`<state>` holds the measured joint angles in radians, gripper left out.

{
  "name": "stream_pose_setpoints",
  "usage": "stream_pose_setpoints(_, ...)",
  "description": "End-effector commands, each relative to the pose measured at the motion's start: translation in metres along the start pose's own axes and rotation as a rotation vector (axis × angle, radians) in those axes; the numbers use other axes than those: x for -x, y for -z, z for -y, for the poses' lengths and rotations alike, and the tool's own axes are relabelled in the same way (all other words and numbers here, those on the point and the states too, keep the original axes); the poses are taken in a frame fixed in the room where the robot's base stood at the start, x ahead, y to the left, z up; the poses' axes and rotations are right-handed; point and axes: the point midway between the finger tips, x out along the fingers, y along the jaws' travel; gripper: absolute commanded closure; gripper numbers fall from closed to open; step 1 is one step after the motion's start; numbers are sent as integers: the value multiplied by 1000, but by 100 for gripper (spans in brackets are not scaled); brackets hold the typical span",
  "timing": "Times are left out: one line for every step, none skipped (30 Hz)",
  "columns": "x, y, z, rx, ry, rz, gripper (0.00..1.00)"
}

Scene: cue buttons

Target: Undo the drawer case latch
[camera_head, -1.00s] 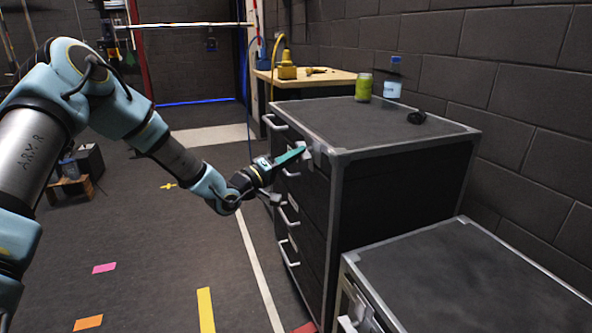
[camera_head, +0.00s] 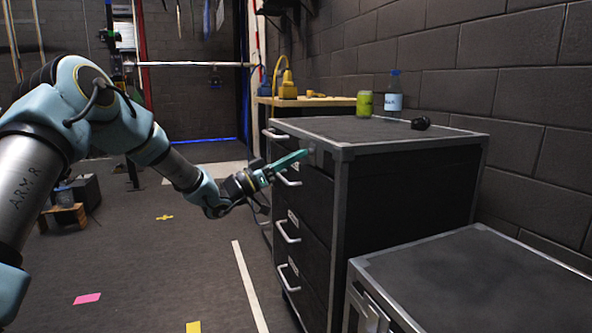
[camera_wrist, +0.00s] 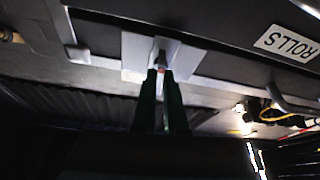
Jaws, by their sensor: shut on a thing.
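The drawer case (camera_head: 410,200) is a tall black cabinet with grey metal edging and several drawers with pale bar handles on its front. Its latch (camera_head: 317,154) is a small grey fitting at the upper front near the right corner. In the wrist view the latch plate (camera_wrist: 132,52) is pale, with a small lever in its middle. My gripper (camera_head: 304,155) reaches the latch from the left. In the wrist view its dark fingers (camera_wrist: 161,74) are shut on the small lever, which has a reddish end. The fingertips hide part of the lever.
A green jar (camera_head: 364,104), a labelled bottle (camera_head: 393,100) and a small black object (camera_head: 420,123) stand on the case top. A lower cabinet (camera_head: 450,265) stands at the front right. The floor left of the case is mostly clear.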

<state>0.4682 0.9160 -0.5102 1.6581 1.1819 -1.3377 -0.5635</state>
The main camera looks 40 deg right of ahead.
Motion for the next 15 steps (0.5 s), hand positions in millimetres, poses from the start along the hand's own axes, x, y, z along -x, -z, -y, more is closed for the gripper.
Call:
stream_pose_setpoints(2,-5,1,-26,-10,2,100)
stream_pose_setpoints(2,-4,2,-41,-16,2,100)
stream_pose_setpoints(2,-4,2,-59,-24,2,100)
stream_pose_setpoints(2,-4,1,-73,-30,2,100)
stream_pose_setpoints(1,-3,1,-85,-35,2,100)
stream_pose_setpoints(1,-3,1,-98,-41,2,100)
stream_pose_setpoints(1,-3,1,-107,-45,2,100)
stream_pose_setpoints(1,-2,2,-115,-48,2,100)
stream_pose_setpoints(1,-2,2,-125,-52,2,100)
stream_pose_setpoints(1,-2,2,-132,-54,2,100)
stream_pose_setpoints(1,-2,2,-138,-56,2,100)
stream_pose_setpoints(1,-1,2,-144,-58,2,100)
stream_pose_setpoints(1,-1,2,-148,-60,2,100)
stream_pose_setpoints(1,-1,2,-151,-61,2,100)
stream_pose_setpoints(1,-1,2,-154,-62,2,100)
